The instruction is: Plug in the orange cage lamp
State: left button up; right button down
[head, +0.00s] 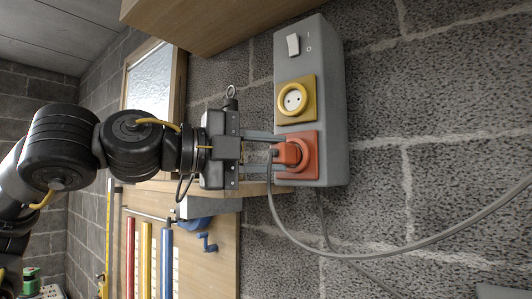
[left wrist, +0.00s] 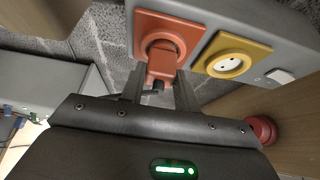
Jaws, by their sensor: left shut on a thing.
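An orange plug (head: 288,153) with a grey cable (head: 385,253) is at the orange socket (head: 310,150) on a grey wall box (head: 333,110). My left gripper (head: 276,152) reaches in from the left, its two fingers on either side of the plug, shut on it. In the left wrist view the plug (left wrist: 165,63) lies between the fingers, its front inside the round recess of the orange socket (left wrist: 195,34). How deep the pins sit is hidden. The cage lamp is not in view. My right gripper is not in view.
A yellow socket (head: 296,99) and a white switch (head: 293,44) sit above on the same box. A wooden cabinet (head: 215,22) hangs overhead. Below are a shelf and a blue crank device (head: 207,242). The block wall to the right is clear except for cables.

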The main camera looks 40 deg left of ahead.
pick_arm(q)
jog(key=o, duration=1)
jog(key=shift+s+a, duration=0.15)
jog(key=shift+s, duration=0.15)
jog(key=shift+b+v, duration=1.85)
jog(key=shift+v, duration=3.2)
